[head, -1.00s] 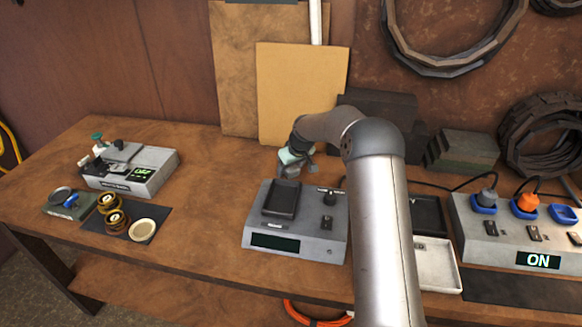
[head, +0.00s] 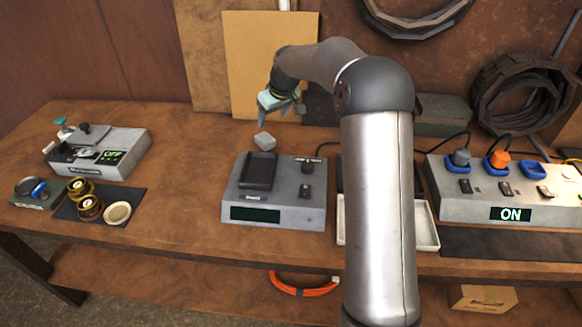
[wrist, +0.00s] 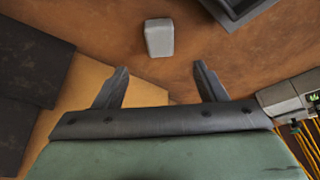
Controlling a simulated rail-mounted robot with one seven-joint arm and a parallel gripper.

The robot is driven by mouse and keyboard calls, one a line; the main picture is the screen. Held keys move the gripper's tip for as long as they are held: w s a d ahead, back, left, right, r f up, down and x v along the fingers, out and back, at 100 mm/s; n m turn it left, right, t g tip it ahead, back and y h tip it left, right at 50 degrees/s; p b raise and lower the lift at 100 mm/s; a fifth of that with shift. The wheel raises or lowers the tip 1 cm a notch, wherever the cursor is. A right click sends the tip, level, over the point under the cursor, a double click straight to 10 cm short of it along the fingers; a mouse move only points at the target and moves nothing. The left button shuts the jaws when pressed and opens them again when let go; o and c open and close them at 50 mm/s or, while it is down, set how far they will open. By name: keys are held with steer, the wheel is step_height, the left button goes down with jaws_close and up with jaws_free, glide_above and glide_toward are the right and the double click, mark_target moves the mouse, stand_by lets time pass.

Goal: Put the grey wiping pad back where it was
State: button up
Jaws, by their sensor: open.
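The grey wiping pad (head: 265,141) lies on the bench just behind the grey device with the dark tray. It also shows in the wrist view (wrist: 159,38), lying alone on the brown wood, beyond my fingertips. My gripper (head: 283,114) is above and behind the pad in the head view. In the wrist view my gripper (wrist: 160,78) has its two dark fingers wide apart with nothing between them. The pad and the fingers are apart.
The grey device (head: 273,208) stands in front of the pad. A power strip (head: 470,205) reading ON, with plugs and cables, is at the right. A white tray (head: 428,226) is partly behind my arm. A cardboard sheet (head: 270,70) leans on the wall.

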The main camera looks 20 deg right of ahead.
steer(key=s+a+m+g+h, duration=0.1)
steer(key=s+m, duration=0.1)
steer(key=s, duration=2)
steer(key=s+a+m+g, duration=0.1)
steer(key=s+m+g, duration=0.1)
steer(key=s, duration=2.1)
steer(key=shift+a+f+g+h, duration=0.3)
steer(key=shift+a+f+h, duration=0.1)
